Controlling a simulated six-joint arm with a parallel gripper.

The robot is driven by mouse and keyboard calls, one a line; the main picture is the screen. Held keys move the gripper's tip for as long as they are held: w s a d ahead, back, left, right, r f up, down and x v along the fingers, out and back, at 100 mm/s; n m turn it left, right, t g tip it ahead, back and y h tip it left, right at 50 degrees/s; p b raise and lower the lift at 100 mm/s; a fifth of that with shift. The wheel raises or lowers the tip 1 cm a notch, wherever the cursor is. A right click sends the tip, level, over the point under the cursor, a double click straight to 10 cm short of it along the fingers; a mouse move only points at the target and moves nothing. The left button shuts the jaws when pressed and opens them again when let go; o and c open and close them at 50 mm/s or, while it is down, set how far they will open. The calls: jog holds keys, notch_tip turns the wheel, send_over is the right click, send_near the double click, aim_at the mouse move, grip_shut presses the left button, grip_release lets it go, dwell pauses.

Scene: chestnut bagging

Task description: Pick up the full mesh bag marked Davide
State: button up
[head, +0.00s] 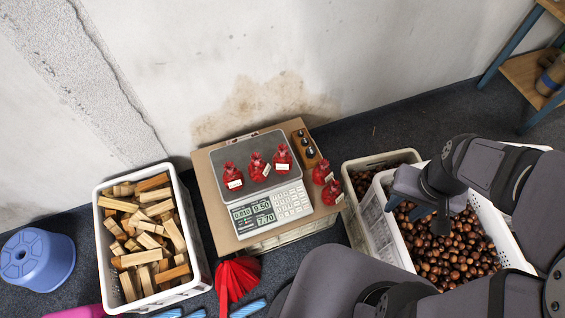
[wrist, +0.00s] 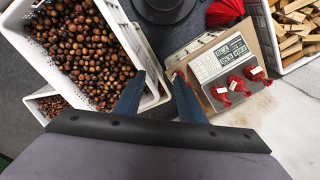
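Three red mesh bags with white tags stand on the scale pan: left (head: 232,174), middle (head: 257,163) and right (head: 282,156). Two more tagged red bags (head: 322,173) (head: 331,189) stand on the cardboard right of the scale. The tags are too small to read, so I cannot tell which is marked Davide. The three pan bags also show in the wrist view (wrist: 237,84); a bit of red (wrist: 177,75) shows there beside a finger. My gripper (head: 418,212) is open and empty above the chestnut crate, right of the bags; its fingers show apart in the wrist view (wrist: 157,90).
The scale (head: 270,208) sits on a cardboard-topped stand, with a wooden weight block (head: 305,143) behind. Chestnuts fill a white crate (head: 500,232) and a smaller one (head: 349,205). A firewood crate (head: 104,250), blue stool (head: 37,257) and red mesh bundle (head: 236,280) stand left and front. A wall rises behind.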

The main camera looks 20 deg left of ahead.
jog(key=w+a+f+n+t+y+b, duration=0.15)
jog(key=w+a+f+t+b, duration=0.25)
jog(key=w+a+f+b, duration=0.65)
jog(key=w+a+f+t+y+b, duration=0.2)
jog(key=w+a+f+t+b, duration=0.2)
jog(key=w+a+f+b, duration=0.7)
jog(key=t+b, duration=0.7)
jog(key=b, duration=1.1)
send_near(282, 155)
jog(key=w+d+f, duration=0.2)
jog(key=w+d, duration=0.1)
jog(key=w, duration=0.2)
jog(key=s+a+t+b, duration=0.2)
jog(key=a+b, duration=0.1)
jog(key=a, duration=0.1)
jog(key=shift+n, duration=0.25)
jog(key=shift+b+x, duration=1.55)
jog(key=shift+x, duration=2.3)
jog(key=shift+r, duration=0.1)
jog(key=shift+d, duration=0.1)
grip_shut()
